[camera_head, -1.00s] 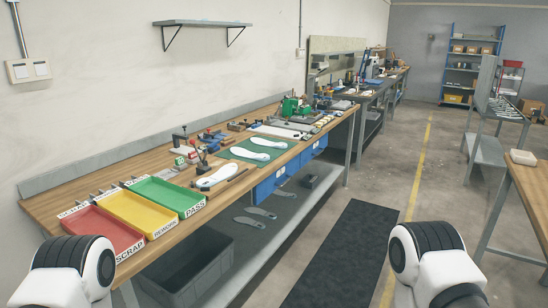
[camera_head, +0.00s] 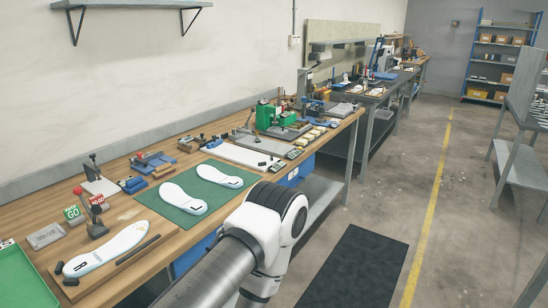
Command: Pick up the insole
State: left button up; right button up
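Two more white insoles lie apart on a green mat (camera_head: 197,176): a nearer one (camera_head: 183,199) marked L and a farther one (camera_head: 221,176). A white and black arm link of mine stands in front of the bench, right of the mat. No gripper fingers show in the view, so neither gripper can be seen.
A green tray (camera_head: 22,279) is cut off at the lower left. GO and NO GO blocks (camera_head: 74,213) and small clamps stand behind the R insole. A green device (camera_head: 278,117) stands farther along the bench. A black floor mat (camera_head: 345,270) lies on the right.

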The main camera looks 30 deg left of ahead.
aim_at(207, 172)
jog(key=i, duration=0.85)
jog(key=i+z, duration=0.1)
jog(key=i, duration=0.75)
jog(key=i+j+z, duration=0.1)
jog(key=i, duration=0.75)
jog(key=i+j, duration=0.15)
jog(key=i, duration=0.65)
jog(key=i+u, duration=0.15)
jog(key=u, duration=0.3)
jog(key=i+l+u, duration=0.1)
jog(key=u, duration=0.35)
jog(key=i+l+u, duration=0.1)
jog(key=u, duration=0.35)
jog(key=l+u, duration=0.25)
jog(key=u, duration=0.2)
jog(key=i+l+u, duration=0.1)
jog(key=u, duration=0.35)
jog(key=l+u, duration=0.3)
jog(key=u, duration=0.15)
